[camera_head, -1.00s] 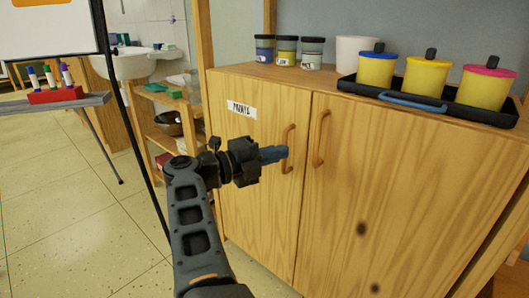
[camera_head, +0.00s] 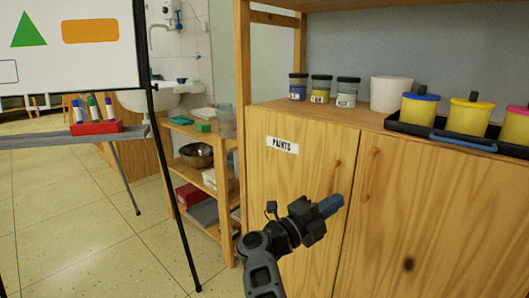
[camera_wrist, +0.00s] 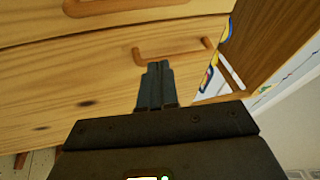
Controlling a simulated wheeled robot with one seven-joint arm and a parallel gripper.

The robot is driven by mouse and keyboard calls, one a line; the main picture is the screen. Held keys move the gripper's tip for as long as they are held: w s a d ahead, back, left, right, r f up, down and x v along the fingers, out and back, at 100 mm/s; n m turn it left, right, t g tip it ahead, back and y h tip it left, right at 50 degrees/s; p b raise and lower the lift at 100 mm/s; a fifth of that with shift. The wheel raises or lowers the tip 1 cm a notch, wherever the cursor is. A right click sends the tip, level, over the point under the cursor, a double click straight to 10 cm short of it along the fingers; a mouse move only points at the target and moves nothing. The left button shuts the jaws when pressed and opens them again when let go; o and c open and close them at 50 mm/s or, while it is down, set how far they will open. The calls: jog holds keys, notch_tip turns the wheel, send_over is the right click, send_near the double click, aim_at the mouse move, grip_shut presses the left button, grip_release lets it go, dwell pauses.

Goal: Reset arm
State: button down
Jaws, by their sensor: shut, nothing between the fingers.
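My gripper (camera_head: 334,204) is in front of the wooden cabinet, near the handle (camera_head: 336,176) of its left door. Its fingers are shut with nothing between them. In the wrist view the shut fingers (camera_wrist: 156,86) point at the cabinet front, just short of a wooden handle (camera_wrist: 172,51) in the picture. I cannot tell whether they touch it. The left door (camera_head: 285,200) bears a "PAINTS" label (camera_head: 282,146). The right door (camera_head: 420,220) looks closed. In the wrist view there is a gap beside a door edge, with colourful things (camera_wrist: 209,72) behind it.
Paint jars (camera_head: 321,89), a white pot (camera_head: 391,94) and a black tray (camera_head: 396,125) with yellow lidded pots stand on the cabinet top. A wooden shelf rack (camera_head: 187,172) and a whiteboard easel (camera_head: 168,160) stand to the left. Floor at lower left (camera_head: 80,230) is clear.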

jog(key=s+d+f+n+t+y, duration=0.4)
jog(key=s+d+n+t, duration=0.2)
jog(key=s+n, duration=0.25)
jog(key=s+d+f+n+t+y, duration=0.35)
jog(key=s+d+n+t, duration=0.25)
jog(key=s+n, duration=0.3)
jog(key=s+a+f+n+g+y, duration=0.15)
jog(key=s+n+y, duration=0.35)
jog(key=s, duration=1)
jog(key=s+a+f+n+g+y, duration=0.1)
jog(key=s+a+n+g+y, duration=0.35)
jog(key=s, duration=1.15)
jog(key=s+a+r+n+g+y+p, duration=0.1)
jog(key=s+a+r+n, duration=0.1)
jog(key=s+r, duration=0.4)
notch_tip(320, 180, up, 25)
jog(key=s+p, duration=0.1)
jog(key=p, duration=2.5)
jog(key=shift+d, duration=0.2)
jog(key=shift+r, duration=0.1)
